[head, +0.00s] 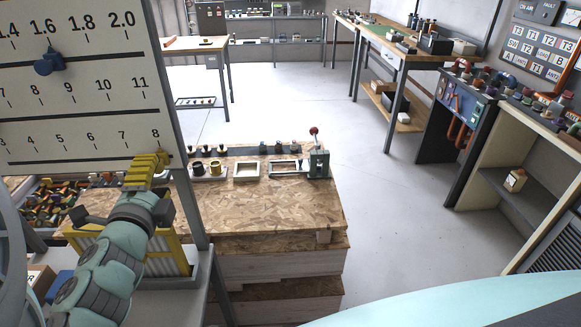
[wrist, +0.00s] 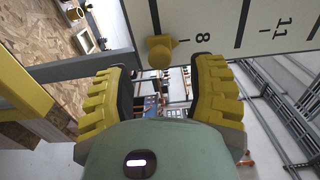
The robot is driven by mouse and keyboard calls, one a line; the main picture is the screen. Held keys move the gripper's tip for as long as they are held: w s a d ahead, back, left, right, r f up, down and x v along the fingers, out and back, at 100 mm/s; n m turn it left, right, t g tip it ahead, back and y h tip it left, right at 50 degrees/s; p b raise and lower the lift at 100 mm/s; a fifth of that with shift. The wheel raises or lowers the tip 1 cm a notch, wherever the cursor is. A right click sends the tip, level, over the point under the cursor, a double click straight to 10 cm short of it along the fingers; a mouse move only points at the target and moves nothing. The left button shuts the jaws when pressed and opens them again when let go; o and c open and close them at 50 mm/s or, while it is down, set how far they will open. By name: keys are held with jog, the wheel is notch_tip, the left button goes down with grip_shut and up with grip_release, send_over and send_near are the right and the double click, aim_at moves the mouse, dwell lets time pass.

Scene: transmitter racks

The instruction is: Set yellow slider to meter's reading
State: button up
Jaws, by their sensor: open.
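A white scale board (head: 90,105) stands at the left of the head view, with three rows of numbers. The yellow slider (wrist: 160,52) shows in the wrist view at the board's edge, close by the 8 mark at the end of the lowest row. My gripper (wrist: 161,70) is open, its two yellow fingers apart and the slider beyond and between their tips. I cannot tell whether they touch it. In the head view my gripper (head: 148,168) is at the board's lower right corner and mostly hides the slider. No readable meter shows.
A blue slider (head: 48,63) sits on the board's top row near 1.6. A grey post (head: 177,110) runs along the board's right side. A chipboard bench (head: 270,205) with small parts stands behind it. Control panels (head: 545,45) are at the right. The middle floor is clear.

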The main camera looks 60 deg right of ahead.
jog(key=shift+v, duration=2.05)
